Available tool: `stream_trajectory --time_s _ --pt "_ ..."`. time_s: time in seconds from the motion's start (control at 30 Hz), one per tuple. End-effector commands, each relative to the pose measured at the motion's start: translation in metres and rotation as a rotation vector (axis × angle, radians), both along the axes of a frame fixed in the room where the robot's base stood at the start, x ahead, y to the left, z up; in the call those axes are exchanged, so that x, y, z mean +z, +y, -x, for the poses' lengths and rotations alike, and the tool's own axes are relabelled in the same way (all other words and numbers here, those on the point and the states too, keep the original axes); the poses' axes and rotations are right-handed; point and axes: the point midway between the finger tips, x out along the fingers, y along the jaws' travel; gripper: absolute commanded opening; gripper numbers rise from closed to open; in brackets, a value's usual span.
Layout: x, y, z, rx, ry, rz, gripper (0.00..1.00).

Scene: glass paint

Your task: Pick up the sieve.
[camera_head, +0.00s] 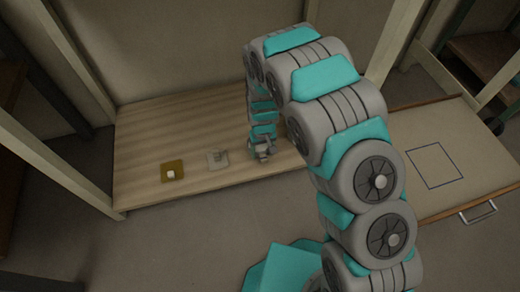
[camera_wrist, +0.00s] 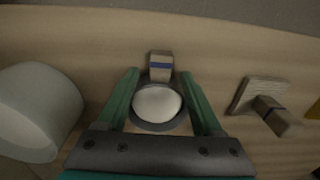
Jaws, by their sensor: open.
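The sieve (camera_wrist: 158,104) looks like a round grey ring with a pale inside; a light block with a blue stripe (camera_wrist: 160,66) stands at its far edge, seemingly its handle. In the wrist view my gripper (camera_wrist: 160,76) is open, one green finger on each side of the sieve and block. I cannot tell whether the fingers touch it. In the head view my gripper (camera_head: 262,153) is low over the right part of the wooden board (camera_head: 145,130), and the sieve is hidden or too small to make out there.
A pale cylinder (camera_wrist: 38,110) stands close left of my gripper in the wrist view. A brown square with a white block (camera_head: 172,172) lies further left in the head view.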

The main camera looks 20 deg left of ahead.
Motion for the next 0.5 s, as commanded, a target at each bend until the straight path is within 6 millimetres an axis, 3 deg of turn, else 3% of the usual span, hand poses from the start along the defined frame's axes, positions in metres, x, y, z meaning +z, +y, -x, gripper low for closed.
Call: stream_trajectory --time_s 0.23,0.5 --pt "-0.0045 -0.0003 0.0004 0.000 0.001 0.001 0.68" --pt "-0.0044 -0.0003 0.0005 0.000 0.002 0.001 0.38"
